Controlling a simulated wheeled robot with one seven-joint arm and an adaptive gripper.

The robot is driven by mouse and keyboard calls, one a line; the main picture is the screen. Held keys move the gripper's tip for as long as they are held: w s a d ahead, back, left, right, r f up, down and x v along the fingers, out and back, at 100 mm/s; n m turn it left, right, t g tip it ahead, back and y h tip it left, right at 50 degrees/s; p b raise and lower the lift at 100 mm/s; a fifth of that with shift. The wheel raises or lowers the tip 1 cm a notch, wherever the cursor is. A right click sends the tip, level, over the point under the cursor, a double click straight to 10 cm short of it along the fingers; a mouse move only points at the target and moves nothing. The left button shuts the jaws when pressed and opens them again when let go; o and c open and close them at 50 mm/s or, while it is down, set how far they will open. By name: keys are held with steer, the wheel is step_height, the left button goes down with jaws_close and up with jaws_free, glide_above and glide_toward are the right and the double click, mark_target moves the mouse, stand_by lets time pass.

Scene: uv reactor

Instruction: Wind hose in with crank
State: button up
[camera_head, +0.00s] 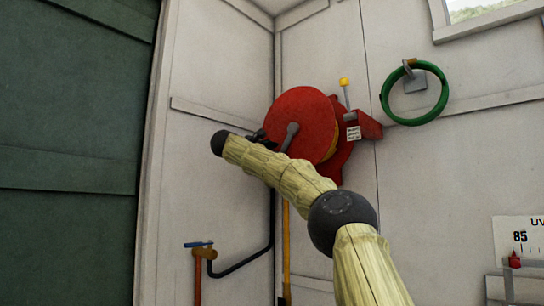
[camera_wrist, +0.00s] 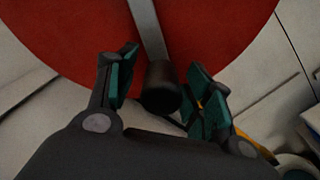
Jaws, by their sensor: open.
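The red hose reel (camera_head: 305,112) hangs on the wall in the corner. Its grey crank arm (camera_head: 291,135) lies across the disc face, and the crank also shows in the wrist view (camera_wrist: 148,28), ending in a dark cylindrical handle (camera_wrist: 161,90). My gripper (camera_wrist: 165,75) is open, with one finger on each side of the handle; I cannot tell whether either touches it. In the head view my gripper (camera_head: 259,136) is mostly hidden behind my wrist. The yellow hose (camera_head: 286,240) hangs below the reel, and some yellow shows at the disc's right edge.
A green hose ring (camera_head: 385,92) hangs further right. A blue-handled valve (camera_head: 199,245) with pipes is at lower left. A green door (camera_head: 70,150) fills the left.

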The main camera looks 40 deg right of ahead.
steer(key=s+a, duration=0.1)
steer(key=a, duration=1.1)
steer(key=shift+s, duration=0.1)
